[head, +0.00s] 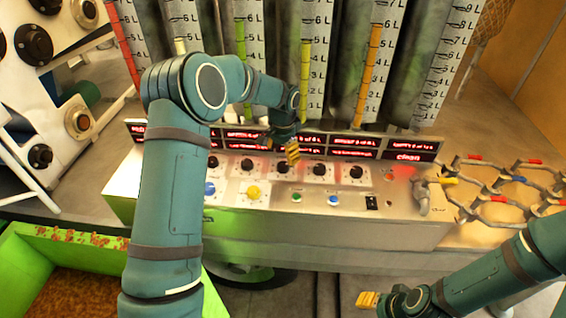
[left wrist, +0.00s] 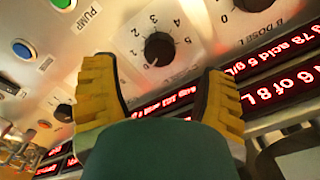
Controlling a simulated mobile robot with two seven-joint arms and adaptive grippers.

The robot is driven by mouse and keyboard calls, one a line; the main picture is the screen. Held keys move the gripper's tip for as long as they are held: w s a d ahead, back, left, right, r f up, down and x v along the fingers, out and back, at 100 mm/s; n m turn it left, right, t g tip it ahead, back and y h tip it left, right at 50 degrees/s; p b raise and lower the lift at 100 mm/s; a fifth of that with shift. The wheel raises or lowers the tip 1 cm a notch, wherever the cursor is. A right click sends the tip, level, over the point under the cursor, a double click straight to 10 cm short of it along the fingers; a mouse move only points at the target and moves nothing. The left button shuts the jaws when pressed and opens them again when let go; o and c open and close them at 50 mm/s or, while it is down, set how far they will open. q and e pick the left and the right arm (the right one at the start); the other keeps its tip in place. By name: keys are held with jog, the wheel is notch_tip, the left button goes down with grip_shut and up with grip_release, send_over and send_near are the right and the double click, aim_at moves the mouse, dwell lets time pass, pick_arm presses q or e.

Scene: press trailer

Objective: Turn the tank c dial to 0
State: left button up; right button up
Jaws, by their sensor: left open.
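The control panel (head: 330,218) carries a row of black dials below red displays. In the left wrist view, which is upside down, a black dial (left wrist: 158,48) with a white pointer mark sits between my left gripper's fingers. It is beside a dial (left wrist: 255,4) labelled B DOSE L; its own tank letter is not readable, so I cannot confirm it is C. My left gripper (head: 282,147) is open in front of the panel, with its yellow fingertips (left wrist: 160,95) on either side of that dial. Contact cannot be told. My right gripper (head: 372,299) is low at the right, away from the panel.
Tall scaled tanks (head: 320,60) stand behind the panel. The panel also has a yellow button (head: 253,192), a blue button (head: 333,200), a green button (head: 296,197) and a tap (head: 424,190). A metal lattice rack (head: 500,180) is at the right, a green bin (head: 25,262) at lower left.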

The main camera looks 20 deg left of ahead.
aim_at(283, 165)
pick_arm(q)
notch_tip(283, 165, up, 7)
jog(key=shift+f, duration=0.15)
jog(key=shift+s+d, duration=0.1)
dwell(0.5)
